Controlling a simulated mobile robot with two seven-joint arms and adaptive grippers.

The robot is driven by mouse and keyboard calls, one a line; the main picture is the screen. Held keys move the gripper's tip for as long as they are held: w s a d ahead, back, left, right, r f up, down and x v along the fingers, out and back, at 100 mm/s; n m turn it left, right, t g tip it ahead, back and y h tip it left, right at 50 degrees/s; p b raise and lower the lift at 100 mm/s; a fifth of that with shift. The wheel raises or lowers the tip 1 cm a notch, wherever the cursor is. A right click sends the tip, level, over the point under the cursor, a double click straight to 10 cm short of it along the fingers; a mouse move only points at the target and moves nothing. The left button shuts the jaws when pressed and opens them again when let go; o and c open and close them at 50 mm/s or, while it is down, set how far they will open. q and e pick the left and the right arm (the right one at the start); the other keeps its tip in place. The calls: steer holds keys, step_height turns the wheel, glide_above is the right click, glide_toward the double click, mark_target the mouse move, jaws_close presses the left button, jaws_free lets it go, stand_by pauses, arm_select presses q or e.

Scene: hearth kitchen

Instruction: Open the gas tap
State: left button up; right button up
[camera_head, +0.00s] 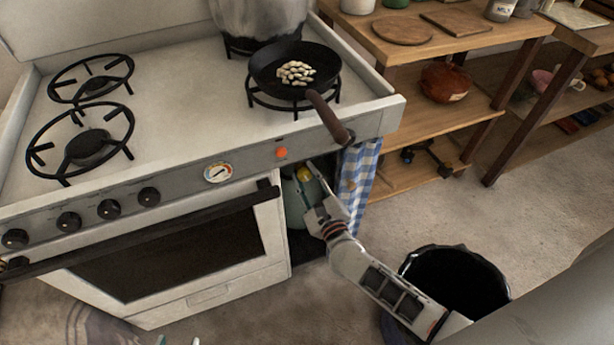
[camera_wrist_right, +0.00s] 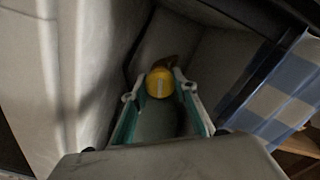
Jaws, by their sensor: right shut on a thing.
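The gas tap has a round yellow knob (camera_head: 304,174) with a pale line across its face. It sits on top of a grey-green gas bottle (camera_head: 293,205) in the open compartment at the right of the stove. My right gripper (camera_head: 310,189) reaches into this compartment. In the right wrist view the yellow knob (camera_wrist_right: 159,83) is between the fingertips of my right gripper (camera_wrist_right: 157,88), which is shut on it. The lower part of the bottle is partly hidden. Only the fingertips of my left gripper (camera_head: 178,341) show at the bottom edge, apart and empty.
A blue checked curtain (camera_head: 360,175) hangs right beside my right gripper. A pan (camera_head: 294,68) of pale pieces sits on a burner, its handle jutting out above the compartment. The oven door (camera_head: 180,245) is shut. A black bin (camera_head: 455,280) stands beside my right arm.

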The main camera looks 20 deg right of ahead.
steer(key=n+p, duration=0.1)
steer(key=n, duration=0.3)
steer(key=shift+r+n, duration=0.15)
steer(key=shift+n, duration=0.15)
steer(key=n+p, duration=0.1)
steer(key=n, duration=0.1)
steer(key=shift+n, duration=0.4)
steer(key=shift+n+p, duration=0.45)
steer(key=shift+n, duration=0.45)
steer(key=n, duration=0.3)
steer(key=shift+p, duration=0.4)
arm_select(q)
steer(key=shift+s+a+f+y, duration=0.2)
steer(key=shift+s+a+y, duration=0.1)
steer(key=shift+s+a, duration=0.45)
arm_select(e)
steer(key=shift+n, duration=1)
arm_select(q)
steer(key=shift+w+r, duration=0.15)
steer(key=shift+w, duration=0.05)
arm_select(e)
steer(key=shift+f, duration=0.2)
steer(key=o, duration=1.1)
arm_select(q)
steer(key=shift+d, duration=0.1)
arm_select(e)
steer(key=shift+s+d, duration=0.15)
steer(key=shift+s, duration=3.65)
